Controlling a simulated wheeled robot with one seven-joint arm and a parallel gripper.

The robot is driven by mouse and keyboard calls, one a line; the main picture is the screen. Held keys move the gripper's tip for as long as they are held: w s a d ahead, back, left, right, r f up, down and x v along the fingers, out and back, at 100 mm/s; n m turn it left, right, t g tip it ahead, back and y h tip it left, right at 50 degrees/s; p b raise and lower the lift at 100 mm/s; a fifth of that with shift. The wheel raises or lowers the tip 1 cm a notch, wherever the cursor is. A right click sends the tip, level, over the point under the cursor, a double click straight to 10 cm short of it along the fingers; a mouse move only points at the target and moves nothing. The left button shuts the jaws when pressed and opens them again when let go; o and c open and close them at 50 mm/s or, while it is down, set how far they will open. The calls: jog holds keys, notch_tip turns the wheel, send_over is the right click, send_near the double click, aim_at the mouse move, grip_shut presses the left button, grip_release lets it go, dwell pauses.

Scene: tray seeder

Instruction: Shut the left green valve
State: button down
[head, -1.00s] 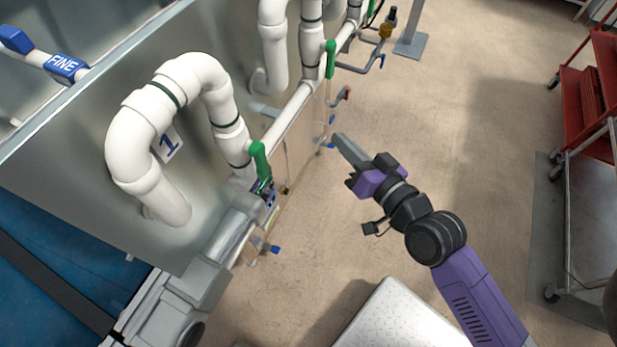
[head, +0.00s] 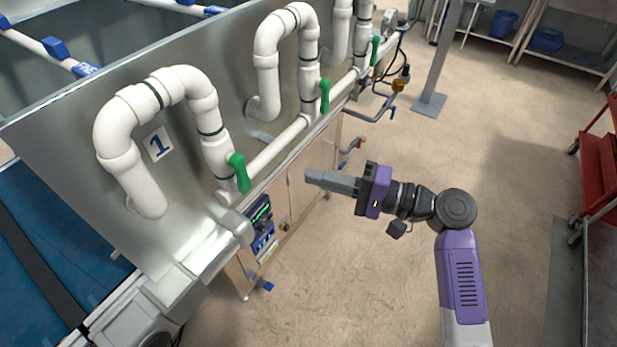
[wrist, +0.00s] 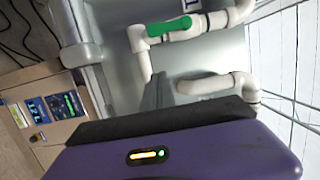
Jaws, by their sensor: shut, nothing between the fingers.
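The left green valve (head: 239,172) sits on the white pipe at the foot of the bent pipe by the label 1. Its handle slopes steeply in the head view, across the run of the horizontal pipe. A green handle, apparently the same one, also shows in the wrist view (wrist: 170,29) at the top. My gripper (head: 312,178) is shut and empty. It points left, to the right of the valve in the head view and apart from it. Part of my gripper (wrist: 157,92) shows in the wrist view, below the green handle.
More green valves (head: 324,96) (head: 376,50) sit farther along the pipe. A control panel (head: 262,217) is below the left valve. A red cart (head: 598,165) stands at the right. The floor between it and my arm is clear.

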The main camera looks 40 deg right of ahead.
aim_at(248, 190)
jog(key=w+a+p, duration=0.2)
jog(key=w+a, duration=0.3)
jog(key=a, duration=0.3)
jog(key=shift+w+a, duration=0.15)
jog(key=shift+w, duration=0.25)
jog(key=shift+s+a+f+m, duration=0.1)
jog(key=shift+a+f+m, duration=0.05)
jog(key=shift+a+m, duration=0.2)
jog(key=shift+s+a+f+m+t, duration=0.15)
jog(key=shift+a+m, duration=0.2)
jog(key=shift+m, duration=0.25)
jog(key=shift+s+a+f+m+t, duration=0.1)
jog(key=shift+a+m+t, duration=0.15)
jog(key=shift+m, duration=0.3)
jog(key=shift+s+a+f+m+t, duration=0.1)
jog(key=shift+a+m, duration=0.3)
jog(key=shift+m, duration=0.2)
jog(key=s+a+r+m+t+h+p, duration=0.1)
jog(key=a+r+m, duration=0.1)
jog(key=m, duration=0.6)
jog(key=s+a+r+m+t+h+p, duration=0.1)
jog(key=a+r+m+t+h+p, duration=0.1)
jog(key=a+m, duration=0.3)
jog(key=shift+s+r+m+t, duration=0.15)
jog(key=shift+r+m+t, duration=0.2)
jog(key=shift+m, duration=1.55)
